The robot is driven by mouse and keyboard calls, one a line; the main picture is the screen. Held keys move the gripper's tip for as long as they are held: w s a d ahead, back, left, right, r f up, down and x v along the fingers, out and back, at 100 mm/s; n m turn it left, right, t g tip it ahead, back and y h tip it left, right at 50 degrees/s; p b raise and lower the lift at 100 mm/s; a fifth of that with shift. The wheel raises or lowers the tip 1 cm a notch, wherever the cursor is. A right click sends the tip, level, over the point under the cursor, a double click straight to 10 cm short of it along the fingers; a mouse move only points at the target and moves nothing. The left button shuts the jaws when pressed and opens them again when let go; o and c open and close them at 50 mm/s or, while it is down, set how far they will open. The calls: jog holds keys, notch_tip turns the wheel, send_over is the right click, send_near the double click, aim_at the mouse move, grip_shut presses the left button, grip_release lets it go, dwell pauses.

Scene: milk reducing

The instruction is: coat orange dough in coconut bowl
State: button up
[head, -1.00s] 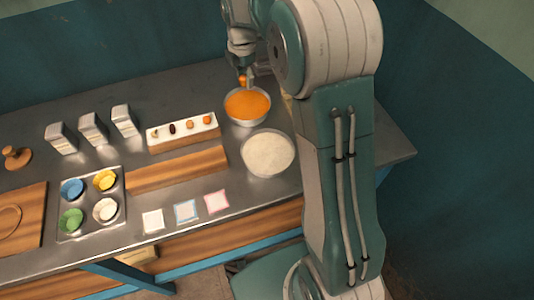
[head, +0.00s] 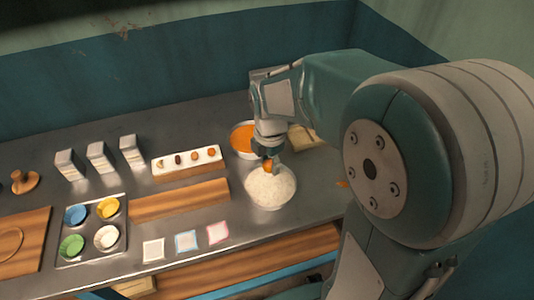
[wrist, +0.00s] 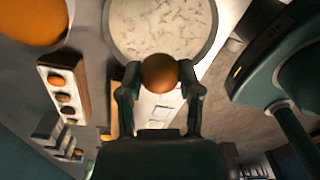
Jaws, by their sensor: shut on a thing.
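My gripper (head: 270,163) is shut on a round orange-brown dough ball (head: 267,166). In the wrist view the ball (wrist: 158,73) sits between the two fingertips (wrist: 160,80). The bowl of white coconut flakes (head: 271,188) is directly below the gripper in the head view, and it also shows at the top of the wrist view (wrist: 150,25). The ball overlaps the bowl's far part in the head view. I cannot tell whether it touches the coconut.
A bowl of orange liquid (head: 242,140) stands just behind the coconut bowl, partly hidden by my arm. A white tray with several small balls (head: 187,160) is to the left. A tin with coloured cups (head: 92,228) and small square papers (head: 186,241) lie nearer the front edge.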

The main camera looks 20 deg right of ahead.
aim_at(274, 191)
jog(key=shift+f, duration=4.95)
jog(key=shift+f, duration=0.25)
jog(key=shift+s+d, duration=0.1)
jog(key=shift+s, duration=0.15)
jog(key=shift+s+d, duration=0.1)
jog(key=shift+d, duration=0.15)
jog(key=shift+w+d, duration=0.35)
